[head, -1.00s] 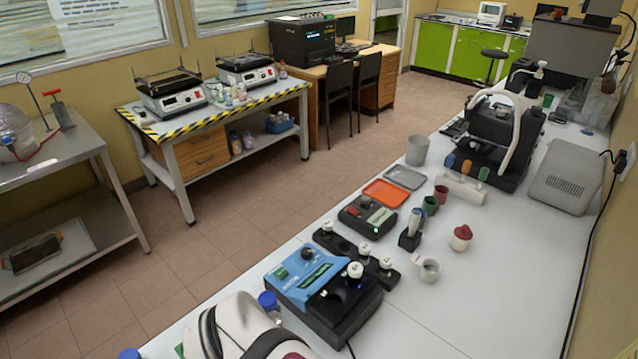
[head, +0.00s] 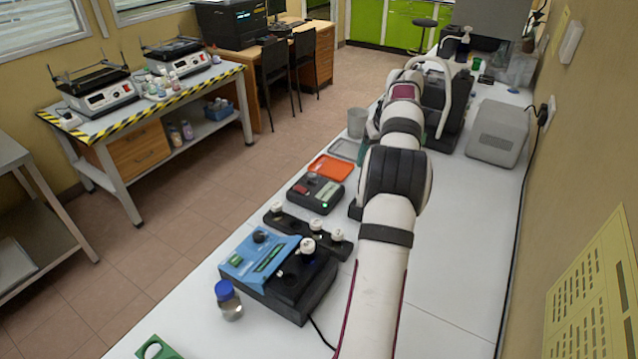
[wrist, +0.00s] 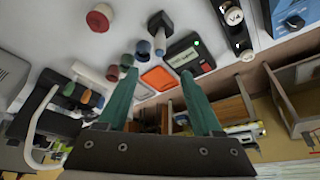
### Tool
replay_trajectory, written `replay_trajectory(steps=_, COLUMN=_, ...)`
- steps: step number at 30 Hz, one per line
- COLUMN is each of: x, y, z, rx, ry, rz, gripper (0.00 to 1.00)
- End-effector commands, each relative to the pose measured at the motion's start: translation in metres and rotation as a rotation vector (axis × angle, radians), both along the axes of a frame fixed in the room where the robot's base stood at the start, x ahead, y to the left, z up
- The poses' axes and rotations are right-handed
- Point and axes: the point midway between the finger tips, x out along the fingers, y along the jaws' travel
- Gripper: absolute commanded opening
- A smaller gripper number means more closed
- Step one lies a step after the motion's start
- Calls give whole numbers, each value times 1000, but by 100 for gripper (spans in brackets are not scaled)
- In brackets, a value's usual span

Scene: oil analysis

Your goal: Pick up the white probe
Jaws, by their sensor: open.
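A pale grey-blue handled probe (wrist: 160,42) stands in a small black stand (wrist: 160,20) in the wrist view, near the top middle. It is the likeliest white probe, but I cannot tell for certain. My gripper (wrist: 158,74) is open and empty, with its two green fingers pointing up in the picture. The probe shows beyond the fingertips, between their lines, and is apart from them. In the head view my arm covers the spot where the probe and stand are, and my gripper is hidden.
A meter (head: 316,192), an orange tray (head: 331,167) and a grey tray (head: 346,149) lie left of my arm. A red-topped jar (wrist: 100,17) and coloured cups (wrist: 126,60) are near the stand. A blue instrument (head: 262,256) and blue-capped bottle (head: 229,300) stand closer.

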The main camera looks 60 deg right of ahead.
Motion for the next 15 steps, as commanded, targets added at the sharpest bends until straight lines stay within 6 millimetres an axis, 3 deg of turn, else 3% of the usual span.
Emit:
replay_trajectory(steps=9, x=17, y=-24, z=-75, rx=-1, ry=1, rz=-2, gripper=67)
replay_trajectory(steps=15, x=26, y=-31, z=-101, rx=-2, ry=1, rz=-2, gripper=67)
